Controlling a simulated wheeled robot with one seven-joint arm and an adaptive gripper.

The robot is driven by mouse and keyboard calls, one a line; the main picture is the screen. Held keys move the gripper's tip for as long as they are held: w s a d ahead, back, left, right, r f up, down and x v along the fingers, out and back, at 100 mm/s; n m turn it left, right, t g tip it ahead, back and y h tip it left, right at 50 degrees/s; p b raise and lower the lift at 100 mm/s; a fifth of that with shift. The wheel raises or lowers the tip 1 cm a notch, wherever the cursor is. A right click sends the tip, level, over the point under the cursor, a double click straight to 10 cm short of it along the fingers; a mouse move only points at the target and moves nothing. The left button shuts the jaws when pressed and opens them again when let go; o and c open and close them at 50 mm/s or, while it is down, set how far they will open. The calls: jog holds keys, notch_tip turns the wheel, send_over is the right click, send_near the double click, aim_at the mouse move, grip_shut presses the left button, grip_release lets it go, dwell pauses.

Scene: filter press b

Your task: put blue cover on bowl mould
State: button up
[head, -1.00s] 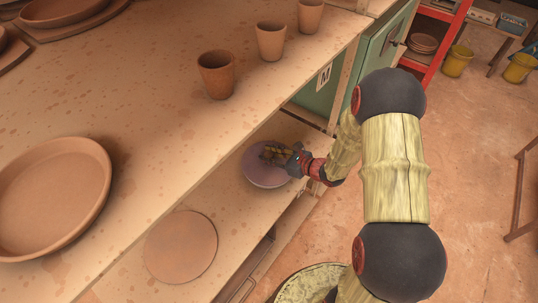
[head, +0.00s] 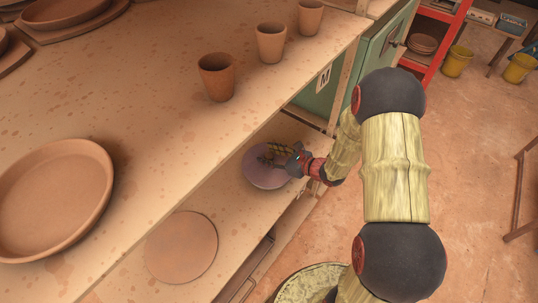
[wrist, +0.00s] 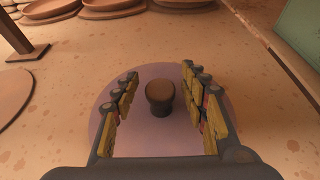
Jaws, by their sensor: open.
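The cover (head: 264,179) is a round, dull purple-blue disc on the lower shelf, below the worktop. In the wrist view the cover (wrist: 140,138) has a dark knob (wrist: 160,97) standing at its middle. My gripper (head: 271,154) is open over the cover. In the wrist view its fingers (wrist: 160,88) stand on either side of the knob, with clear gaps on both sides. I cannot make out a bowl mould for certain; whether one is under the cover is hidden.
A flat clay disc (head: 182,247) lies nearer on the lower shelf (head: 228,214). The worktop (head: 150,120) overhangs this shelf and carries a large clay dish (head: 48,200) and clay cups (head: 216,78). A green cabinet (head: 375,50) stands behind. Bare shelf lies between the two discs.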

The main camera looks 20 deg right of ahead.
jog(key=p+v, duration=0.1)
jog(key=v, duration=1)
jog(key=shift+s+d+r, duration=0.2)
jog(key=s+a+r+n+g+y, duration=0.1)
jog(key=s+a+r+n+g, duration=0.6)
jog(key=s+a+r+n, duration=0.5)
jog(key=s+d+r+n+t+h, duration=0.1)
jog(key=s+d+r+n+h, duration=0.1)
jog(key=s+r+n+h, duration=0.2)
jog(key=s+d+r+n+h, duration=0.3)
jog(key=s+r+n+h, duration=0.1)
jog(key=r+n, duration=0.6)
jog(key=s+n, duration=0.1)
jog(key=n, duration=0.1)
jog(key=shift+s+d+n+t+h, duration=0.25)
jog(key=shift+d+n+t+h, duration=0.1)
jog(key=shift+n+t+h, duration=0.05)
jog(key=shift+f, duration=0.15)
notch_tip(320, 180, down, 6)
jog(key=b, duration=0.5)
jog(key=shift+b, duration=0.4)
